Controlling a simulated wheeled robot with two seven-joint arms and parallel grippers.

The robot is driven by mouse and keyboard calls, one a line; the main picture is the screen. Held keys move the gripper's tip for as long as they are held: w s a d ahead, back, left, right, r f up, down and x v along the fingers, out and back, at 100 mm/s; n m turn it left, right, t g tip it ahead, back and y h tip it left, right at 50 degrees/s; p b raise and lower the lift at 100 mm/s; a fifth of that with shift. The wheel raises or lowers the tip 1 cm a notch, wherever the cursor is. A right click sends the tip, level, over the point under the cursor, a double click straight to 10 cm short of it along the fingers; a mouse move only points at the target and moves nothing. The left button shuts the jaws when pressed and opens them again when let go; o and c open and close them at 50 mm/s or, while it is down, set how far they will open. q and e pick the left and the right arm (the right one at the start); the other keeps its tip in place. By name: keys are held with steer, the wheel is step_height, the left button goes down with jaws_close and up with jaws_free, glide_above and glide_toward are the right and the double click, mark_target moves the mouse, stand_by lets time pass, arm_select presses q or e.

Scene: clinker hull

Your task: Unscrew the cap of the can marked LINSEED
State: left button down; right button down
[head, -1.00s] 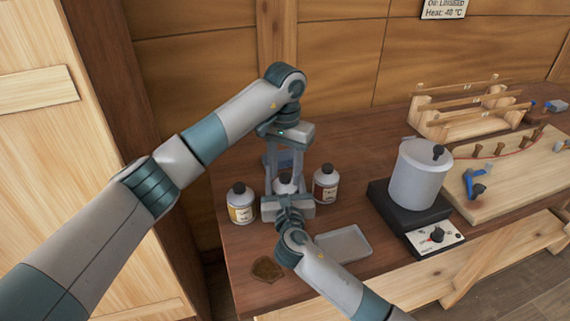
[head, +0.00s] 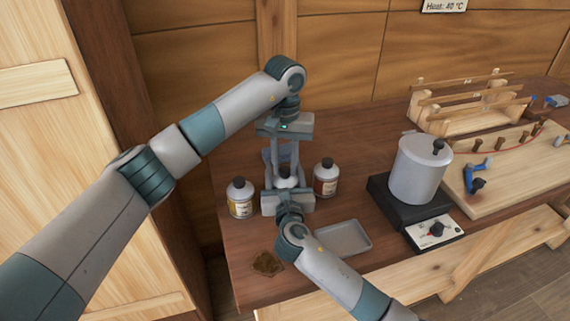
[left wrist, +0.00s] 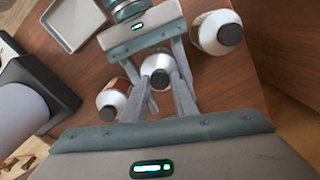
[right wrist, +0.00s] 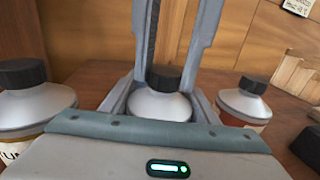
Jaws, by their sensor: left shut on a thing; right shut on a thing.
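Three white cans with dark caps stand in a row. The middle can (right wrist: 160,106) is between both grippers; its label is hidden, so I cannot read its marking. My right gripper (head: 286,187) is shut on this can's body from the front. My left gripper (head: 286,166) reaches down from above and is shut on the middle can's cap (right wrist: 164,78), which sits at the can's neck. The left can (head: 240,199) has a yellowish label, with "UN" readable in the right wrist view. The right can (head: 326,179) has a reddish-brown label.
A grey tray (head: 344,239) and a brown patch (head: 266,264) lie near the bench front. To the right are a pot (head: 420,170) on a hot plate (head: 397,213), a wooden rack (head: 470,108) and a board (head: 520,170). The outer cans stand close beside my grippers.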

arm_select(q)
steer(key=n, duration=0.4)
steer(key=shift+n, duration=0.3)
steer(key=n, duration=0.8)
steer(key=shift+n, duration=0.3)
steer(key=n, duration=0.3)
steer(key=shift+n, duration=0.4)
steer(key=c, duration=1.4)
jaws_free()
steer(key=shift+c, duration=0.2)
steer(key=shift+r, duration=0.1)
steer(key=shift+r, duration=2.2)
